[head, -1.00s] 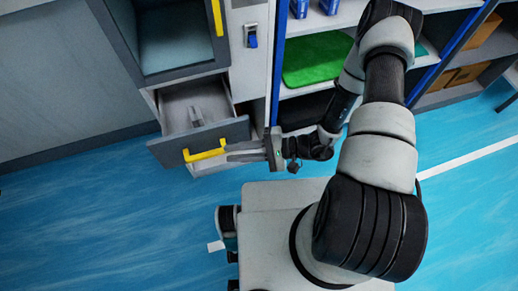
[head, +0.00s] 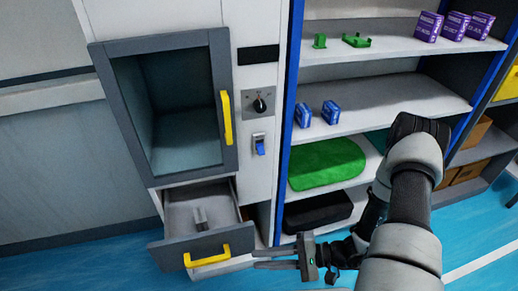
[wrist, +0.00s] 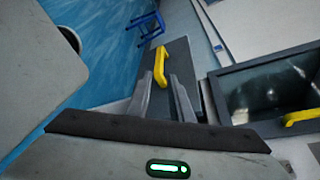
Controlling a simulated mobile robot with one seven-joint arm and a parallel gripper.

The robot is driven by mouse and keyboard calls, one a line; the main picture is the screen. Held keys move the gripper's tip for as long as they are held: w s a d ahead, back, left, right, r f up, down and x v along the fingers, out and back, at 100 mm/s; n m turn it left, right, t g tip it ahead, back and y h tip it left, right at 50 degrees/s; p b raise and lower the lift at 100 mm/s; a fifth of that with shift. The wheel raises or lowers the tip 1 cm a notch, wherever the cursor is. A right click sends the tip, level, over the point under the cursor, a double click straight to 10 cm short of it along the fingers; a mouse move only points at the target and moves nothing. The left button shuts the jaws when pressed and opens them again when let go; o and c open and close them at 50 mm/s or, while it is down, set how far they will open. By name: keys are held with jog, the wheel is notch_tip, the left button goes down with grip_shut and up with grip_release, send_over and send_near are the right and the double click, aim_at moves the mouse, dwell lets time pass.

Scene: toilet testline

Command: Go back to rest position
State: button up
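My gripper (head: 254,259) is in the lower middle of the head view, just right of the open drawer's yellow handle (head: 208,257). Its two fingers point left at the handle, with a gap between fingertips and handle. In the wrist view the gripper (wrist: 160,75) has its fingers apart with nothing between them, and the yellow handle (wrist: 160,66) shows just beyond the tips. The drawer (head: 165,252) is pulled out and holds a small grey object (head: 200,218).
Above the drawer is an open-fronted compartment (head: 180,140) with a yellow handle. Shelves at the right hold blue boxes (head: 331,112), purple boxes (head: 455,27), a green item (head: 325,165) and a black item (head: 318,211). Blue floor lies at front left.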

jog(key=shift+r, duration=0.1)
jog(key=s+d+r+n+t+h+p, duration=0.1)
jog(key=r+h, duration=0.4)
jog(key=r, duration=1)
jog(key=s+d+r+n+t+h+p, duration=0.1)
jog(key=d+r+n+h+p, duration=0.3)
jog(key=r, duration=1.2)
jog(key=s+d+r+n+t+h+p, duration=0.2)
jog(key=d+r+h, duration=0.4)
jog(key=r, duration=1)
jog(key=shift+h+p, duration=0.3)
jog(key=shift+p, duration=0.45)
